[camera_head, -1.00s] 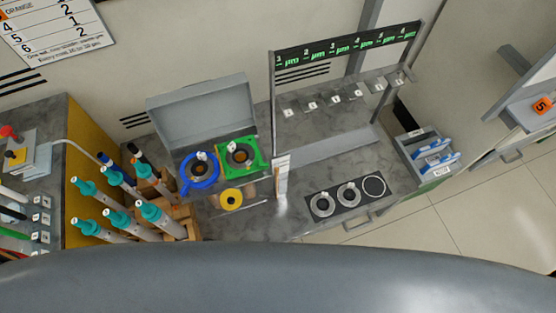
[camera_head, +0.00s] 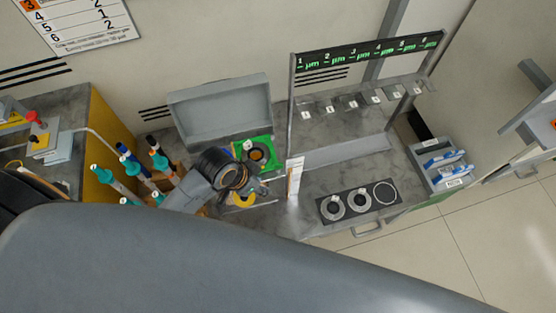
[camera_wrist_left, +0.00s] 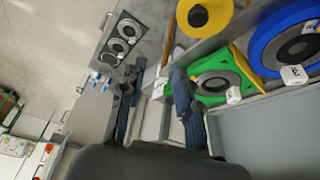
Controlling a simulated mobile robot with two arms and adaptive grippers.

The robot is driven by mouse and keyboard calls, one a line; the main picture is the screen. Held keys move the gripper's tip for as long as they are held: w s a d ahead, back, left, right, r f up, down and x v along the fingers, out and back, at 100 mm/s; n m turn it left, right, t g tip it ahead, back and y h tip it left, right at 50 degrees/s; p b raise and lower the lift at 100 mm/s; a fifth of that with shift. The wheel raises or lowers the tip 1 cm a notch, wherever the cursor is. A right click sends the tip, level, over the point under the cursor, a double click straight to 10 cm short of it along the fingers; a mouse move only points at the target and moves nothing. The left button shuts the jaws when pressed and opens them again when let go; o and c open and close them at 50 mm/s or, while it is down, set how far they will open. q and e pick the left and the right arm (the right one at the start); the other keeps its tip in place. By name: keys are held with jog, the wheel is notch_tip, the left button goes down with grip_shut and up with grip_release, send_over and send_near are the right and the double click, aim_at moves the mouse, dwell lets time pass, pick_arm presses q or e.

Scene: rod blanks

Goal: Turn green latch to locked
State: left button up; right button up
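The green latch, a green square plate with a dark round disc and a white tag, shows in the head view (camera_head: 268,160) in front of a raised grey lid. It also shows in the left wrist view (camera_wrist_left: 204,99), right of the fingers. My left gripper (camera_wrist_left: 155,88) is open, with two dark fingers apart and nothing between them. In the head view my left gripper (camera_head: 250,176) hangs over the latch's left side and hides part of it. I cannot tell the latch's locked state. My right gripper is in neither view.
A blue ring (camera_wrist_left: 262,52) and a yellow disc (camera_wrist_left: 219,14) lie near the green latch. The raised grey lid (camera_head: 220,112) stands behind. Teal-capped rods (camera_head: 103,174) stand at left. A rack (camera_head: 292,115) and a ring tray (camera_head: 322,211) are at right.

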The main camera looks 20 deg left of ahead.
aim_at(278, 164)
pick_arm(q)
jog(key=w+a+r+m+g+h, duration=0.2)
jog(key=w+a+r+m, duration=0.1)
jog(key=w+r+m, duration=0.55)
jog(key=shift+n+y, duration=0.3)
jog(key=shift+n, duration=0.05)
jog(key=p+x, duration=0.1)
jog(key=x, duration=1.2)
jog(key=shift+s+f+p, duration=0.15)
jog(key=shift+f+p, duration=0.1)
jog(key=shift+p, duration=0.15)
grip_shut()
